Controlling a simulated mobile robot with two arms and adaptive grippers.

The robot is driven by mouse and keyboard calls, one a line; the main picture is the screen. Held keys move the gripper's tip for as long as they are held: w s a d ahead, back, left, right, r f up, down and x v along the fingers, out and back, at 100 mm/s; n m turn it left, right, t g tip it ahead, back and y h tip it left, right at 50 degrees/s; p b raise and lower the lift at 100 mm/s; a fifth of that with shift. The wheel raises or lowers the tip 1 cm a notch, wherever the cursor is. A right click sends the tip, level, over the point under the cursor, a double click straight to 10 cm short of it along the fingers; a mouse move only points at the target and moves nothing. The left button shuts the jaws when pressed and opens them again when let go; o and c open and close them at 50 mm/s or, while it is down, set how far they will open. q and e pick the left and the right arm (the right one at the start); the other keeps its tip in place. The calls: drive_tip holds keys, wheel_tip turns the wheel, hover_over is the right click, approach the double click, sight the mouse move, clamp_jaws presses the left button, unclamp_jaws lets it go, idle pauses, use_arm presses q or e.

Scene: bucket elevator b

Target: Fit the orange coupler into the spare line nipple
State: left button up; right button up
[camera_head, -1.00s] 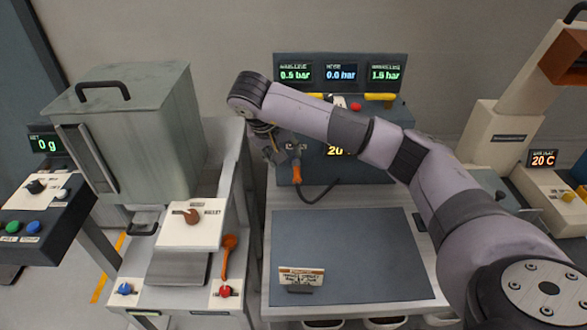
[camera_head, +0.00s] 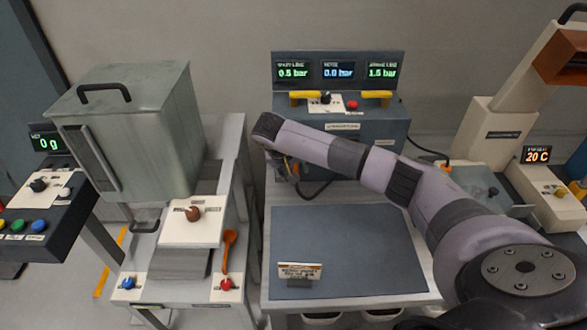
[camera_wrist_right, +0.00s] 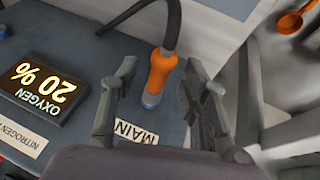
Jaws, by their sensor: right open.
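The orange coupler (camera_wrist_right: 161,72) shows in the right wrist view with a black hose (camera_wrist_right: 173,25) running from its top. Its lower end has a bluish ring and sits at the panel beside a label reading MAIN. My right gripper (camera_wrist_right: 158,80) is open, with one finger on each side of the coupler and visible gaps to it. In the head view this gripper (camera_head: 287,170) is at the left front of the dark panel box and mostly hides the coupler. I cannot make out the spare line nipple. My left gripper is not in view.
The panel box (camera_head: 340,127) carries yellow handles, a red button and displays reading 0.5, 0.0 and 1.5 bar. A grey mat (camera_head: 350,250) holds only a small sign (camera_head: 299,271). An orange spoon (camera_head: 228,250) lies on the left bench beside a metal hopper (camera_head: 130,130).

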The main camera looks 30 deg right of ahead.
drive_tip(key=shift+c, duration=0.2)
clamp_jaws()
idle(0.4)
